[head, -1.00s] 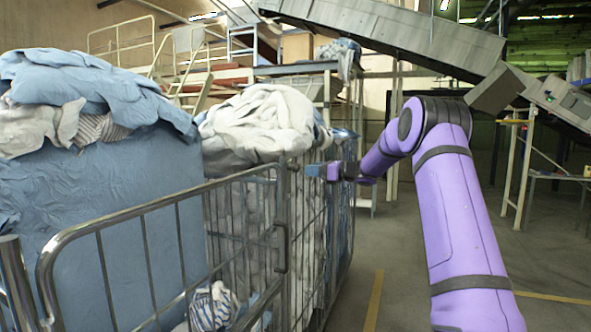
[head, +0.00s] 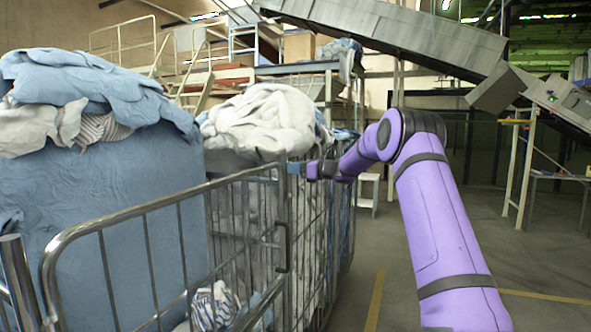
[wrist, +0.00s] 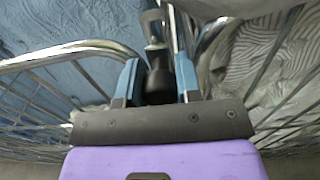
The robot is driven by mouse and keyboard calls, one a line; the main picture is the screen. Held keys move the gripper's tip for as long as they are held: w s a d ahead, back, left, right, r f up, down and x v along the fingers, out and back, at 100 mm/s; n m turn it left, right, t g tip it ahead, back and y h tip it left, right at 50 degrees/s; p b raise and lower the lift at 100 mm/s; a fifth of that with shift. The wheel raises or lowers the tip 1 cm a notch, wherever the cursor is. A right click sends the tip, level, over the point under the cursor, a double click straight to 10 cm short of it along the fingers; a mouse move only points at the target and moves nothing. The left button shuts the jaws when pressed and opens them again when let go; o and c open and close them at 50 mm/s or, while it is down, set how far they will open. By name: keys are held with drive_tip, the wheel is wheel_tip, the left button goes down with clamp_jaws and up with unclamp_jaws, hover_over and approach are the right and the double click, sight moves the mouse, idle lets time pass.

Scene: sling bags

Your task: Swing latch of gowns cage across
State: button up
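A wire cage gate with a chrome tube frame (head: 160,208) stands in front, and my gripper (head: 294,168) is at its top right corner. In the wrist view, a latch with a metal shank and a black grip (wrist: 160,82) points toward my gripper. The two blue fingers of my gripper (wrist: 160,88) stand apart on either side of the black grip. Narrow gaps seem to show beside it, so the fingers do not look closed on it. In the head view the latch is hidden behind my gripper. No label naming the gowns cage is readable.
A blue-lined load of laundry (head: 110,175) stands at left. A white linen heap (head: 262,118) fills the cage behind the gate. A dark bracket (head: 284,247) sits lower on the gate's edge.

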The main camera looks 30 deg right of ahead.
sight(274, 204)
clamp_jaws()
drive_tip(key=shift+a, duration=0.1)
drive_tip(key=s+a+n, duration=0.2)
drive_tip(key=n, duration=0.1)
drive_tip(key=shift+a+f, duration=0.1)
drive_tip(key=shift+f, duration=0.15)
drive_tip(key=s+a+f+n, duration=0.1)
drive_tip(key=n, duration=0.1)
drive_tip(key=a+n, duration=0.1)
drive_tip(key=s+a+f+n, duration=0.1)
drive_tip(key=n, duration=0.1)
drive_tip(key=shift+s+a+f+n, duration=0.2)
drive_tip(key=shift+s+f+n, duration=0.1)
drive_tip(key=f+n, duration=0.1)
drive_tip(key=s+a+f+n, duration=0.1)
drive_tip(key=n, duration=0.1)
drive_tip(key=a+f+n, duration=0.1)
drive_tip(key=shift+s+f+n, duration=0.2)
drive_tip(key=shift+f+n, duration=0.05)
drive_tip(key=shift+n, duration=0.05)
drive_tip(key=shift+s+a+f+n, duration=0.1)
drive_tip(key=shift+f+n, duration=0.45)
drive_tip(key=shift+n, duration=0.05)
drive_tip(key=shift+s+a+f+n, duration=0.1)
drive_tip(key=shift+f+n, duration=0.4)
drive_tip(key=shift+n, duration=0.1)
drive_tip(key=shift+s+f+n, duration=0.1)
drive_tip(key=shift+f+n, duration=1)
drive_tip(key=shift+n, duration=0.2)
